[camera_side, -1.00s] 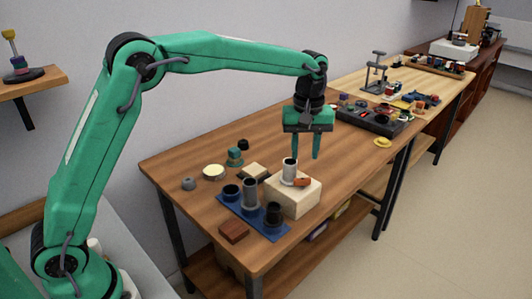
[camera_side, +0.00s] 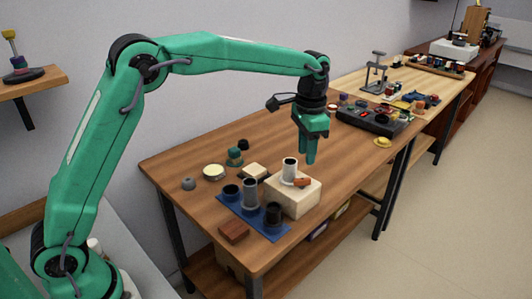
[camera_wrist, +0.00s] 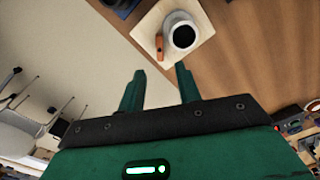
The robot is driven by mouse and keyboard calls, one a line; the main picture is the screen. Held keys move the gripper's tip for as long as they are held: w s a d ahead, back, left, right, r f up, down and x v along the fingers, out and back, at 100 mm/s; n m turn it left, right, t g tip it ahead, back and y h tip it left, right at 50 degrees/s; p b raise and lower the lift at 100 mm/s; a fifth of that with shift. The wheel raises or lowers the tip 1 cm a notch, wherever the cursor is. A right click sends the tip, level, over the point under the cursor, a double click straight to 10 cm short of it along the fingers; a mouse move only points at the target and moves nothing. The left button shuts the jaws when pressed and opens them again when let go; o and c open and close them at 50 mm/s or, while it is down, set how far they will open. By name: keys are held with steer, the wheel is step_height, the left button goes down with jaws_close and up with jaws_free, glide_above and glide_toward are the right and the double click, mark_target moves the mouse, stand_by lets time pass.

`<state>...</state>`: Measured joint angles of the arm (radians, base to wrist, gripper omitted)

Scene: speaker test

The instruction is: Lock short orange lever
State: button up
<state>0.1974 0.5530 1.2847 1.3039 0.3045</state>
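The short orange lever (camera_side: 303,182) sits on top of a cream block (camera_side: 294,203), beside a grey upright cylinder (camera_side: 289,169). In the wrist view the orange lever (camera_wrist: 159,46) lies just left of the round cylinder (camera_wrist: 182,35), whose inside looks dark, apart from my fingers. My gripper (camera_side: 308,160) points down above and slightly behind the block, with nothing between its fingers. In the wrist view my gripper's two green fingers (camera_wrist: 160,80) stand apart, and the lever is beyond their tips. Whether the fingertips are level with the cylinder's top, I cannot tell.
Left of the block, a blue mat (camera_side: 226,204) holds several dark and grey cylinders. A red-brown block (camera_side: 234,232) is near the front edge. Small parts lie behind, including a round pale-topped tin (camera_side: 214,172). A dark tray (camera_side: 368,121) stands farther right. The table is clear right of the block.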

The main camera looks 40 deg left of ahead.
mark_target(304, 179)
steer(key=shift+m, duration=0.9)
steer(key=shift+f, duration=3.9)
jaws_close()
